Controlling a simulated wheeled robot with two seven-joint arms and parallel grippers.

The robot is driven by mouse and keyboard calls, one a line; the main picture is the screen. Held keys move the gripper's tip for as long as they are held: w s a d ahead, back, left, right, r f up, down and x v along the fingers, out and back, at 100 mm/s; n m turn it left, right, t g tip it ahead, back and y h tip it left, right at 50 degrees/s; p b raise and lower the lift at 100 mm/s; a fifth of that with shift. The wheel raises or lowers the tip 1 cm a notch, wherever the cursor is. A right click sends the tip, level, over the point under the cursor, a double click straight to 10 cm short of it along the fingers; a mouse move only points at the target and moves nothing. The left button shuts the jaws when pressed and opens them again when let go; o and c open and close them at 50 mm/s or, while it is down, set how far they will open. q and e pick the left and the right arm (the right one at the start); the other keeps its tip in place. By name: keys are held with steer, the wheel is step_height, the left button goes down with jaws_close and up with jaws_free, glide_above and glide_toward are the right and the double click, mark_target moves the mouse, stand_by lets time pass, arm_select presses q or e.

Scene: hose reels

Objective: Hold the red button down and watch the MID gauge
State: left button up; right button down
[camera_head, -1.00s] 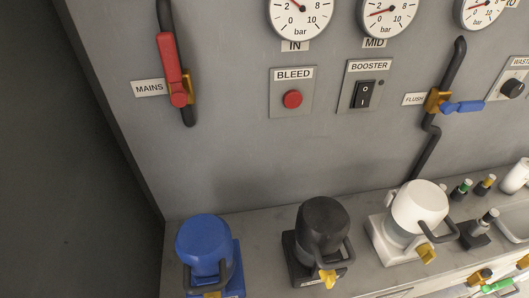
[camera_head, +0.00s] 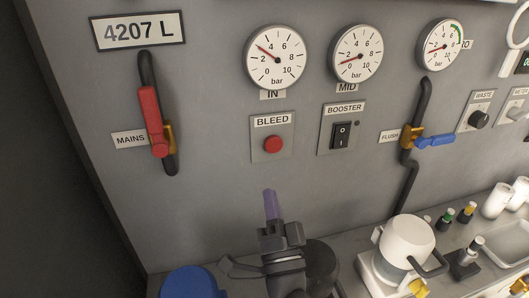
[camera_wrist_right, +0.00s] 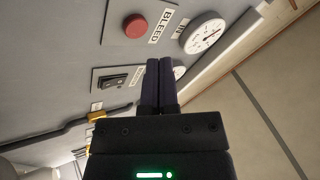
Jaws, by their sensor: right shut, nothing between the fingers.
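The red button (camera_head: 272,144) sits on the BLEED plate (camera_head: 259,152) on the grey wall panel; in the right wrist view it is at the upper left (camera_wrist_right: 135,26). The MID gauge (camera_head: 357,54) is round and white, up and to the right of the button, with its needle near 2 bar. In the wrist view my fingers partly hide a gauge. My right gripper (camera_head: 270,194) is shut and empty, its purple fingers pointing up below the button and apart from it. It also shows in the wrist view (camera_wrist_right: 159,64). My left gripper is not in view.
The IN gauge (camera_head: 275,57) is above the button. The BOOSTER switch (camera_head: 341,135) is to its right, the red MAINS lever (camera_head: 153,120) to its left. A blue canister (camera_head: 192,283), a black one (camera_head: 321,270) and a white one (camera_head: 407,242) stand on the counter below.

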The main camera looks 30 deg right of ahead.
mark_target(274, 145)
steer(key=d+r+m+h, duration=0.1)
steer(key=m+h, duration=0.1)
steer(key=h, duration=0.1)
steer(key=s+d+r+m+g+h, duration=0.1)
steer(key=m+h, duration=0.2)
steer(key=s+d+r+m+h, duration=0.1)
steer(key=m+h, duration=0.1)
steer(key=m, duration=0.1)
steer(key=shift+g+h, duration=0.4)
steer(key=shift+w+d+b, duration=0.3)
steer(key=shift+w+b, duration=0.35)
steer(key=shift+w, duration=0.8)
steer(key=shift+w+d+b, duration=0.3)
steer(key=shift+w+b, duration=0.35)
steer(key=shift+w, duration=0.75)
steer(key=shift+w+d+b, duration=0.3)
steer(key=shift+w+b, duration=0.35)
steer(key=shift+w, duration=0.8)
steer(key=shift+w+d, duration=0.1)
steer(key=shift+w, duration=0.3)
